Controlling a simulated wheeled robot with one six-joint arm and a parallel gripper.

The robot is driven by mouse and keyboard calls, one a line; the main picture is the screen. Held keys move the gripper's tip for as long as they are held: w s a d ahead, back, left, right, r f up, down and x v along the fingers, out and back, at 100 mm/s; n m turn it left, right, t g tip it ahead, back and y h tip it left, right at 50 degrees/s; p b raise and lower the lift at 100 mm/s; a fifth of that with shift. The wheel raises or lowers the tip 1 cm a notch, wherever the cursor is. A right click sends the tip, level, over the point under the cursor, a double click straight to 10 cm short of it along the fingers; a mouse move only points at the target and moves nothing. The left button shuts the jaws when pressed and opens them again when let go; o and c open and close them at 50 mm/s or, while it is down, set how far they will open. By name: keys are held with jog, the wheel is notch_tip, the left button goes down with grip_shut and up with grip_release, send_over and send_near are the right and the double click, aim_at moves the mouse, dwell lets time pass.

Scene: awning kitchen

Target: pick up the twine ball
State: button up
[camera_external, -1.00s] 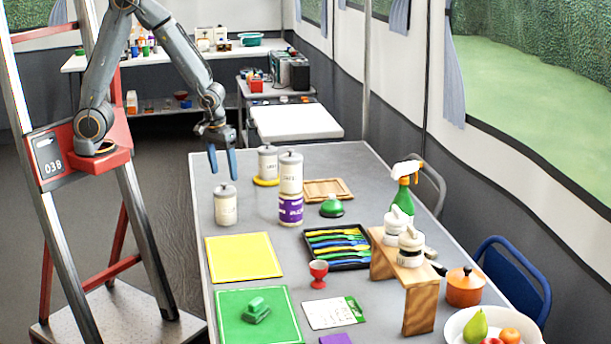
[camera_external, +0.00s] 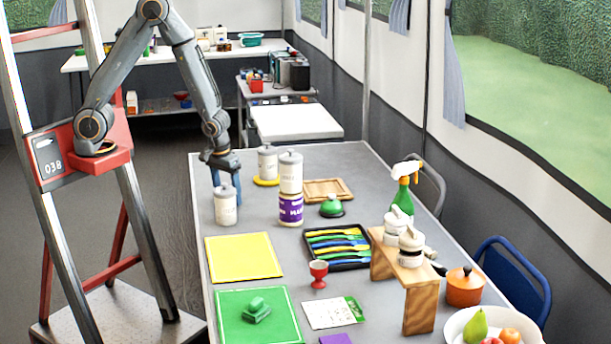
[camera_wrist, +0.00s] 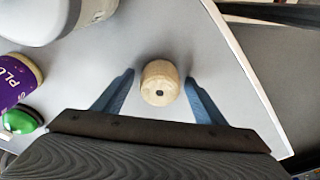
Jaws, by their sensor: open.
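The twine ball (camera_wrist: 160,83) is a small tan roll with a dark hole in its top, standing on the grey table. It shows in the wrist view between the two blue fingers of my gripper (camera_external: 226,182), with a gap on each side. My gripper is open, pointing down near the table's far left edge. In the external view the twine ball cannot be made out, hidden by the fingers and the white canister in front.
A white lidded canister (camera_external: 225,207) stands just in front of my gripper. The table edge (camera_wrist: 240,65) is close on the right.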

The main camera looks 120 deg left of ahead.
jog(key=c, duration=1.1)
